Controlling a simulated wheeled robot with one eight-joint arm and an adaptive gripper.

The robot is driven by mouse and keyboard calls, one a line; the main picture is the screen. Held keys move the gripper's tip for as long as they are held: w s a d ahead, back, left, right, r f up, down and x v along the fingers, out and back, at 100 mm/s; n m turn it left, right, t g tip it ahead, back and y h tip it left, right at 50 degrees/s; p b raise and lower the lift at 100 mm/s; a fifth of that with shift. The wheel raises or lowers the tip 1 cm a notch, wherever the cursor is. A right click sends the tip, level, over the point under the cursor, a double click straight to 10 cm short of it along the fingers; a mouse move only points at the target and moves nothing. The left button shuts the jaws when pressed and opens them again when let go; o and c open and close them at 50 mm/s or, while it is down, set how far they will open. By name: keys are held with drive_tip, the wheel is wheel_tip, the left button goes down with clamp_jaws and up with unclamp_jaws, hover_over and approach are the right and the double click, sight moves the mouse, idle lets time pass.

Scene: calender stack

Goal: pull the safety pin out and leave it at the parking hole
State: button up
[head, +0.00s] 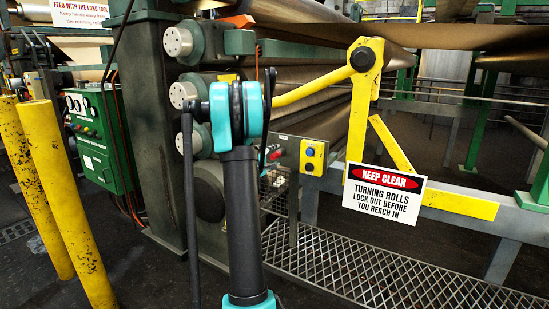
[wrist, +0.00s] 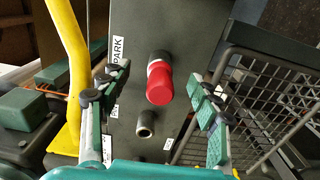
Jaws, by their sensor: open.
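In the wrist view the safety pin shows as a red knob (wrist: 159,86) standing out from a black and silver collar on a dark plate (wrist: 185,30). The collar is level with the PARK label (wrist: 118,51). A second, grey collar (wrist: 145,123) below it shows an open dark bore with no pin, beside a label starting with P that my finger partly hides. My gripper (wrist: 155,77) is open, with one finger on each side of the red knob and a visible gap to both.
A wire basket (wrist: 262,95) is close on the right in the wrist view, and a yellow bar (wrist: 75,60) on the left. The head view shows rolls, a yellow guard arm (head: 361,110), a button box (head: 313,157) and a KEEP CLEAR sign (head: 384,194).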

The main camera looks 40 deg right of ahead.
drive_tip(key=shift+v, duration=3.5)
drive_tip(key=s+a+f+m+g+y, duration=0.1)
drive_tip(key=s+a+f+y, duration=0.4)
drive_tip(key=s+a, duration=0.4)
drive_tip(key=s+a+f+m+g+y, duration=0.1)
drive_tip(key=s+a+f+y, duration=0.5)
drive_tip(key=a, duration=1.2)
drive_tip(key=s+a+f+m+y, duration=0.2)
drive_tip(key=s+a+f+y, duration=0.3)
drive_tip(key=s+a+f, duration=0.4)
drive_tip(key=s+a, duration=0.3)
drive_tip(key=a, duration=0.2)
drive_tip(key=shift+s+m+g+y, duration=0.25)
drive_tip(key=shift+m+g+y, duration=0.05)
drive_tip(key=shift+g, duration=0.1)
